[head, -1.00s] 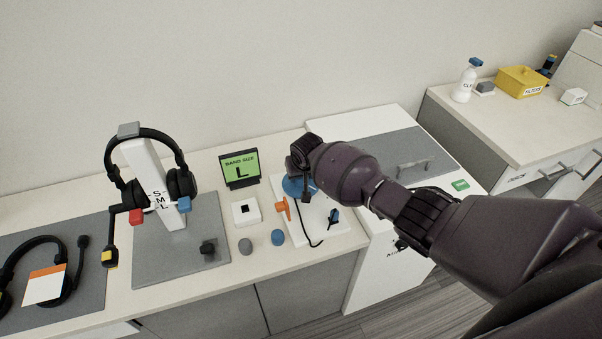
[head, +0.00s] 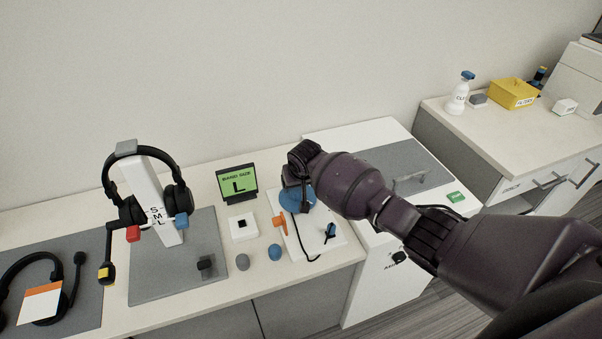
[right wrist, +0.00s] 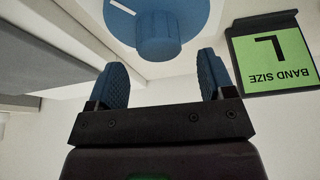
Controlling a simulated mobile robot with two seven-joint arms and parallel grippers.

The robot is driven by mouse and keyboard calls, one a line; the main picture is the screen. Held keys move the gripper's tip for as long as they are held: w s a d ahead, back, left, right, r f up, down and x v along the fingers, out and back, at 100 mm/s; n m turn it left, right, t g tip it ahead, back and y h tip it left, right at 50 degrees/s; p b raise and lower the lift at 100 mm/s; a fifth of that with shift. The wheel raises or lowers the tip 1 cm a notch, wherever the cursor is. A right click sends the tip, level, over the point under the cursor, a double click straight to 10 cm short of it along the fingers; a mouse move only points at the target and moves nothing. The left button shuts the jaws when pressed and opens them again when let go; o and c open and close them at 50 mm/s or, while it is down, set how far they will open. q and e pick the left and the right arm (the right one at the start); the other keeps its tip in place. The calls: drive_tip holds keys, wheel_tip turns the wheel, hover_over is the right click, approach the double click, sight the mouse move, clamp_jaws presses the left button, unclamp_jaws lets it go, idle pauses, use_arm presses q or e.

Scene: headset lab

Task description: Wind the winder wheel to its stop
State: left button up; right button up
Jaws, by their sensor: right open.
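The winder is a white base (head: 322,236) on the counter with a blue wheel (head: 297,200) on top. In the right wrist view the wheel (right wrist: 197,12) is a blue disc with a white mark and a round blue knob (right wrist: 158,36). My right gripper (head: 303,186) is over the wheel and hides part of it in the head view. In the right wrist view its two blue fingers (right wrist: 162,66) are apart, with nothing between them. The knob appears just beyond the fingertips; contact cannot be told. My left gripper is out of view.
An orange part (head: 280,224), a small blue part (head: 330,231) and a black cable are at the winder. Left stand a green "BAND SIZE L" sign (head: 238,184), a white box (head: 242,227) and a headset on a stand (head: 150,190). A white cabinet (head: 372,265) is right.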

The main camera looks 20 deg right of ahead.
drive_tip(key=v, duration=0.6)
drive_tip(key=shift+s+r, duration=0.2)
drive_tip(key=shift+r, duration=0.05)
idle(0.3)
